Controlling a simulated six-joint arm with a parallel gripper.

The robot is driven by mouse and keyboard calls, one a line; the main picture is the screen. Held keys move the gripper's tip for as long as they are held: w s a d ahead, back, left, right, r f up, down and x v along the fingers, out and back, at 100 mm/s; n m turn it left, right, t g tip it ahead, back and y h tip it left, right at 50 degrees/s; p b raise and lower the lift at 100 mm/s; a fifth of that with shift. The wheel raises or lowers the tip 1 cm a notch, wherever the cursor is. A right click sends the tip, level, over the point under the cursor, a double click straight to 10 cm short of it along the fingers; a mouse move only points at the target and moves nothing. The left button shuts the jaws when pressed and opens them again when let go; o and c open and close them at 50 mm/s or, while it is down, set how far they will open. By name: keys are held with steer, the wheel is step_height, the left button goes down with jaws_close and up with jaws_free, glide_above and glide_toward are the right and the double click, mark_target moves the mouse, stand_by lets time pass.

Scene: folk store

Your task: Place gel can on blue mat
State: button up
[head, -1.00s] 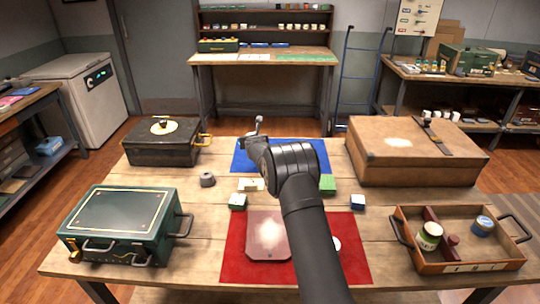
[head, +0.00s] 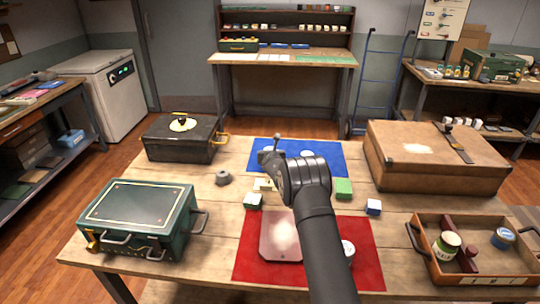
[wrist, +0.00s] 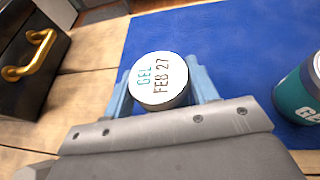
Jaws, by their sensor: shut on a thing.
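My gripper (wrist: 162,92) is shut on a gel can (wrist: 157,75), whose white lid reads "GEL FEB 27" in the wrist view. The can is over the left part of the blue mat (wrist: 215,38); I cannot tell whether it touches. A second, teal can (wrist: 304,90) with a partly cut-off "GE" label stands on the mat to the right. In the head view the blue mat (head: 334,164) lies at the table's far side, and my arm hides part of it.
A black case (head: 180,142) with a brass handle is left of the mat, a brown case (head: 400,165) right. Small blocks, including a green one (head: 343,188), lie in front. A red mat (head: 365,250) and an orange-brown tray (head: 475,281) are nearer.

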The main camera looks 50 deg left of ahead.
steer(key=shift+f, duration=0.25)
steer(key=o, duration=1.1)
steer(key=shift+f, duration=0.15)
steer(key=shift+o, duration=0.2)
steer(key=shift+s+d+r, duration=0.15)
steer(key=shift+d+r, duration=0.05)
steer(key=shift+r, duration=0.1)
steer(key=v, duration=1.1)
steer(key=shift+s+d, duration=0.2)
steer(key=shift+f, duration=0.1)
steer(key=shift+x, duration=6.05)
